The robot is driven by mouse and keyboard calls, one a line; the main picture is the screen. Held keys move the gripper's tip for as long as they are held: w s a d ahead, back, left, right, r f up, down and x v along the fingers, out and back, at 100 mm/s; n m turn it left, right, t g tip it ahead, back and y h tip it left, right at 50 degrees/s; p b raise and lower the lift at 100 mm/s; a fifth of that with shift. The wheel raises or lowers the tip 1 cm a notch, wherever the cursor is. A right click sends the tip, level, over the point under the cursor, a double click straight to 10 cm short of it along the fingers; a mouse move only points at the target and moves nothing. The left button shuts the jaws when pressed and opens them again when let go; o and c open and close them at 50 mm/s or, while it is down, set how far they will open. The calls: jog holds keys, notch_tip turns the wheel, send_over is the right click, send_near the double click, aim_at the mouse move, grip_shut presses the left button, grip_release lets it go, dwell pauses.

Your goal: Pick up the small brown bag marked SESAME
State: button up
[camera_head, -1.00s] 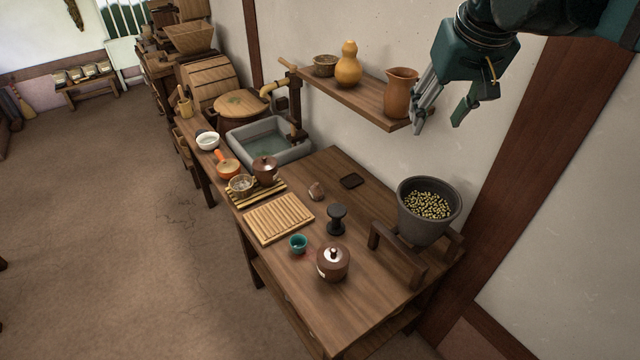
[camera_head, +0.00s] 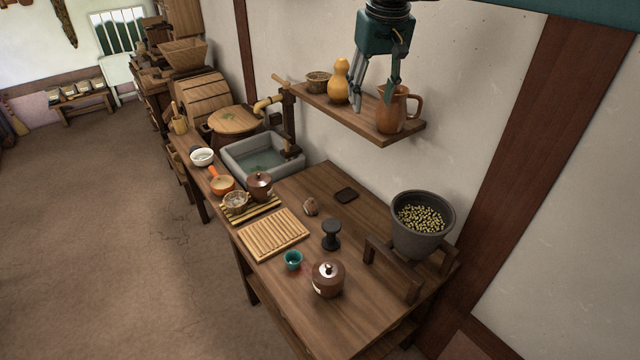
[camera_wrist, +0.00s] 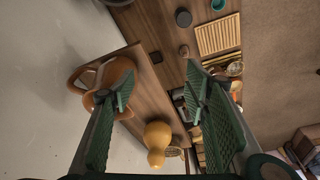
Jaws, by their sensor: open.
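A small brown lump (camera_head: 310,207), possibly the bag, sits on the wooden table (camera_head: 345,255) between the slatted bamboo board and a flat dark square. It also shows in the wrist view (camera_wrist: 184,50). It is too small to read any SESAME marking. My gripper (camera_head: 372,100) is open and empty, fingers pointing down, high by the wall shelf (camera_head: 345,108). In the head view its fingers overlap the space between the yellow gourd and the jug; it is well above the table and apart from the lump. The wrist view shows its two green-padded fingers (camera_wrist: 158,88) spread.
The gourd (camera_head: 340,82) and clay jug (camera_head: 397,110) stand on the shelf close to my fingers. The table holds a black weight-like piece (camera_head: 331,234), a lidded brown pot (camera_head: 328,280), a teal cup (camera_head: 293,260), the bamboo board (camera_head: 273,235) and a grey bean-filled pot (camera_head: 422,225).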

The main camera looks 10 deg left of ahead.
jog(key=w+a+f+n+g, duration=0.1)
jog(key=w+a+f, duration=0.3)
jog(key=w+a, duration=0.45)
jog(key=n+g, duration=0.1)
send_over(311, 199)
jog(key=shift+h, duration=0.3)
notch_tip(311, 199, down, 39)
jog(key=shift+w+f+p, duration=0.15)
jog(key=shift+p, duration=0.15)
jog(key=shift+f, duration=0.25)
jog(key=shift+f, duration=1.3)
jog(key=shift+s+f+b, duration=0.2)
jog(key=shift+f+b, duration=0.6)
jog(key=shift+f, duration=1.8)
